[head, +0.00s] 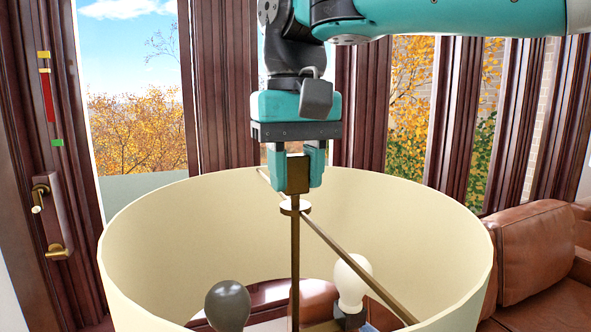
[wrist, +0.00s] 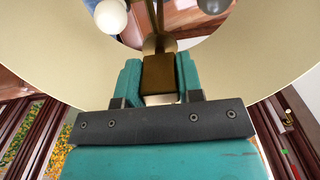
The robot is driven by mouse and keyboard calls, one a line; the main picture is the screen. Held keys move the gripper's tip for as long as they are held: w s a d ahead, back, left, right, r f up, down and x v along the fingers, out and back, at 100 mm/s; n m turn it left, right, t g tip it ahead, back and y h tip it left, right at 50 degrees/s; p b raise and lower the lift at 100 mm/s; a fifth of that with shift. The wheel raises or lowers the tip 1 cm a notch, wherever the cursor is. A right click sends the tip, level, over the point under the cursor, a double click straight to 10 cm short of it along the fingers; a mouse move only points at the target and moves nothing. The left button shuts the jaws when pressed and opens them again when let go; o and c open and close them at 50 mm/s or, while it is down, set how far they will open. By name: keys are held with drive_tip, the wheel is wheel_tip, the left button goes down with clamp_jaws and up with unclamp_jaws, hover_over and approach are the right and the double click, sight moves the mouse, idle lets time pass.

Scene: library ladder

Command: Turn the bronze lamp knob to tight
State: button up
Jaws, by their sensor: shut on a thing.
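The bronze lamp knob (head: 298,174) is a small block at the top of the lamp's central rod, above a round washer and the thin crossbar (head: 345,257) of the shade. My gripper (head: 297,168) points straight down over the lamp, with one teal finger on each side of the knob, shut on it. In the wrist view the knob (wrist: 159,75) sits between the two fingers of my gripper (wrist: 160,78). The knob's far side is hidden. No mark showing how tight it is can be made out on the knob.
The cream lampshade (head: 150,240) surrounds the rod below my gripper. Inside are a dark bulb (head: 228,305) and a white bulb (head: 353,280). A brown leather sofa (head: 540,260) stands at right. A wooden door with a brass handle (head: 39,198) is at left; windows are behind.

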sight(295, 155)
drive_tip(key=o, duration=0.9)
drive_tip(key=shift+o, duration=0.2)
wheel_tip(295, 155, up, 17)
drive_tip(key=p, duration=0.6)
drive_tip(key=shift+r+p, duration=0.2)
drive_tip(key=shift+p, duration=0.1)
drive_tip(key=shift+r, duration=0.1)
